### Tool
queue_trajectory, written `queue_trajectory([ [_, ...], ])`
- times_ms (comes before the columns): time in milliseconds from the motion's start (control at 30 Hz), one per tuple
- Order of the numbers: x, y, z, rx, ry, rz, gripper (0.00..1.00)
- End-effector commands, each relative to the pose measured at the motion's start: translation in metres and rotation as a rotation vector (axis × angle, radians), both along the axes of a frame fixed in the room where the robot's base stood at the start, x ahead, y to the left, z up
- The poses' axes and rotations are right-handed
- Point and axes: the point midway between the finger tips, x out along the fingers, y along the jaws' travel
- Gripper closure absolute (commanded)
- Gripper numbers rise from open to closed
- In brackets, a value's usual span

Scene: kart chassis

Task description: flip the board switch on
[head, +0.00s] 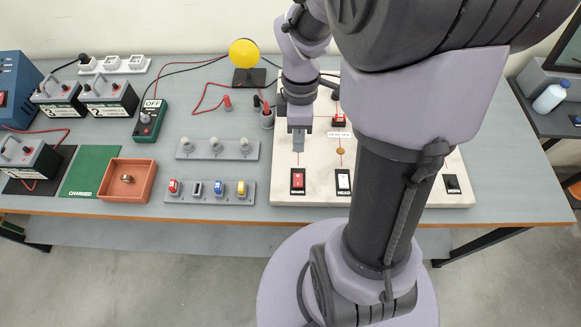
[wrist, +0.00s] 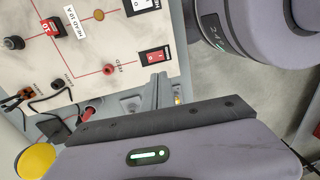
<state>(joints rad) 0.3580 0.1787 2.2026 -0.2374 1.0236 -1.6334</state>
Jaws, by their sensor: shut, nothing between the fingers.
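The white marble-patterned board (head: 320,190) lies on the grey table. A red rocker switch (head: 297,180) on a black labelled plate sits at its front left corner; it also shows in the wrist view (wrist: 154,57). Its label is too small to read, and I cannot tell which way the rocker is set. My gripper (head: 298,146) is shut and empty, pointing down over the board, a little behind the red switch. In the wrist view the fingertips (wrist: 156,88) appear beside the switch plate. I cannot tell that they touch anything.
The HEAD switch (head: 343,181) is just right of the red one. The HORN switch (head: 452,184) is near the right front. A red FEED post (wrist: 109,68) stands near the fingers. A rack of coloured fuses (head: 210,194) lies left of the board. My arm hides the board's middle.

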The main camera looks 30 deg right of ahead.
Motion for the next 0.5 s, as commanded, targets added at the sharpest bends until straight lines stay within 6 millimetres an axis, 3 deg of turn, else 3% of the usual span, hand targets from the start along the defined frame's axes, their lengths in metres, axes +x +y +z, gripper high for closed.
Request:
queue_trajectory([
  [167, 0.000, 0.000, -0.004, 0.001, 0.001, 0.000, 1.00],
  [500, -0.007, 0.005, -0.074, 0.000, 0.002, 0.001, 1.00],
])
